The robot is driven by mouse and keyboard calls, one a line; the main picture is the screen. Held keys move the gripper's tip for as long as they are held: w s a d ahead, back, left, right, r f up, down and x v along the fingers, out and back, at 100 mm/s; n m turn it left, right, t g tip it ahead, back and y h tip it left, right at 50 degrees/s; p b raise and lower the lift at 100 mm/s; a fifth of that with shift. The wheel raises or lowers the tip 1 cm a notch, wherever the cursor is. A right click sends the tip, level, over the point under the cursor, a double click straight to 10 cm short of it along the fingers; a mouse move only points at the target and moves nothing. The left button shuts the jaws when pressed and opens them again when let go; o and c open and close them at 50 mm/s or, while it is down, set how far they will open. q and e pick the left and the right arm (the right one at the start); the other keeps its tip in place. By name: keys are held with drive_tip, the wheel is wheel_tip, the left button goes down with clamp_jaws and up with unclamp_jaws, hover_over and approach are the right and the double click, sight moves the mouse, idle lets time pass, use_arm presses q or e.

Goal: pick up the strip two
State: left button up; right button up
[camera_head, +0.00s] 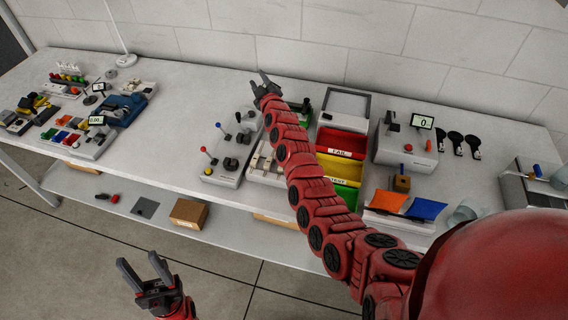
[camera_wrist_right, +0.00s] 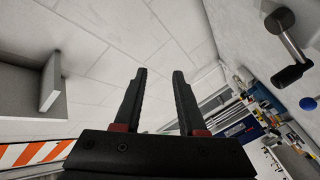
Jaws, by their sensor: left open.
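I cannot pick out strip two for certain in either view. A low pale fixture (camera_head: 264,165) on the bench is partly hidden behind my right arm, and its contents are too small to tell. My right gripper (camera_head: 259,79) is raised over the back of the bench near the wall. In the right wrist view my right gripper (camera_wrist_right: 159,72) has its two black fingers apart with nothing between them. My left gripper (camera_head: 139,261) is open and empty, low in front of the bench, away from the things on it.
A grey lever box (camera_head: 226,165) stands left of my right arm. Red (camera_head: 342,143), yellow and green bins, and a device with a display (camera_head: 423,121), stand right of it. Several small devices crowd the bench's left end. The bench middle (camera_head: 185,115) is clear. A cardboard box (camera_head: 188,213) sits below.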

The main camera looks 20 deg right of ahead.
drive_tip(key=s+a+r+n+g+y, duration=0.2)
drive_tip(key=a+r+n+g+y, duration=0.15)
drive_tip(key=a+n+g, duration=0.6)
drive_tip(key=s+d+f+n+g+h, duration=0.1)
drive_tip(key=s+d+n+g, duration=0.25)
drive_tip(key=s, duration=0.35)
drive_tip(key=s+d+f+n+g+h+p, duration=0.1)
drive_tip(key=s+d+n+g+h, duration=0.1)
drive_tip(key=s+d+n, duration=0.3)
drive_tip(key=s+d+f+n+g+h, duration=0.1)
drive_tip(key=s+d+n+g, duration=0.15)
drive_tip(key=s, duration=0.55)
drive_tip(key=f+p, duration=0.1)
drive_tip(key=f, duration=0.2)
drive_tip(key=f+p, duration=0.1)
drive_tip(key=f, duration=0.2)
drive_tip(key=f+p, duration=0.1)
drive_tip(key=f, duration=0.3)
drive_tip(key=shift+w+a+p, duration=0.35)
drive_tip(key=shift+a+p, duration=0.05)
drive_tip(key=shift+d+f, duration=0.1)
drive_tip(key=shift+f, duration=0.45)
drive_tip(key=f, duration=0.1)
drive_tip(key=f+p, duration=0.2)
drive_tip(key=shift+s+a+f, duration=0.1)
drive_tip(key=shift+a+f, duration=0.15)
drive_tip(key=shift+d+f, duration=0.15)
drive_tip(key=shift+f, duration=0.75)
clamp_jaws()
